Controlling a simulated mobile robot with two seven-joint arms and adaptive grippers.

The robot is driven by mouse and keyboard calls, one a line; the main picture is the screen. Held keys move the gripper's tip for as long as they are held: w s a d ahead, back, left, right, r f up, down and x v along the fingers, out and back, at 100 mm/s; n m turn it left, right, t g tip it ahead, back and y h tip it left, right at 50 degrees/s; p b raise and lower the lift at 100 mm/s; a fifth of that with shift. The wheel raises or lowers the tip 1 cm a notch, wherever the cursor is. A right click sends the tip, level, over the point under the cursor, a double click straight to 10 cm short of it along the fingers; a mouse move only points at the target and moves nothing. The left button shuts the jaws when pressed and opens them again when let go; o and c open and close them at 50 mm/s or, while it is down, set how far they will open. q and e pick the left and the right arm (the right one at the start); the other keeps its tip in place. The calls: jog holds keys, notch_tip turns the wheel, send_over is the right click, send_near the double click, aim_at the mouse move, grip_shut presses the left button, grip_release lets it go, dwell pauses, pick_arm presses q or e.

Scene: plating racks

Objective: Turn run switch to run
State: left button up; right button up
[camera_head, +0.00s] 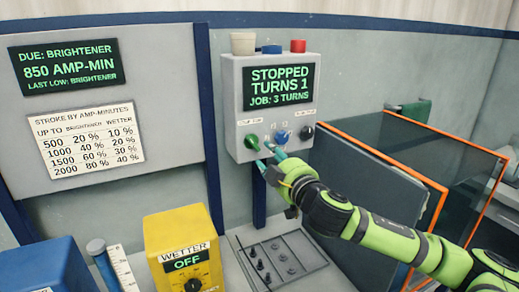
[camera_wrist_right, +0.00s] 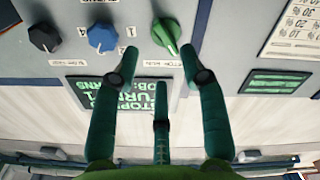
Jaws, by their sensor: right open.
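A grey control box (camera_head: 231,90) has a screen (camera_head: 279,88) reading "STOPPED, TURNS 1, JOB: 3 TURNS". Below the screen is a row of knobs: a green run switch (camera_head: 252,141), a blue knob (camera_head: 282,136) and a black knob (camera_head: 307,132). My right gripper (camera_head: 267,157) is open and empty just below and in front of the green switch. In the upside-down right wrist view, the green switch (camera_wrist_right: 166,35) lies just beyond the gap between my right gripper's (camera_wrist_right: 160,75) outer fingertips. Contact cannot be told. My left gripper is not in view.
The blue knob (camera_wrist_right: 102,38) is close beside one fingertip in the wrist view. A yellow wetter box (camera_head: 180,222) reading "OFF" stands at lower left. Orange-edged dark panels (camera_head: 400,150) stand at right.

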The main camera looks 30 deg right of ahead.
aim_at(253, 143)
jog(key=w+p, duration=0.3)
jog(key=w, duration=0.3)
jog(key=shift+w+d, duration=0.2)
jog(key=shift+w, duration=0.15)
grip_shut()
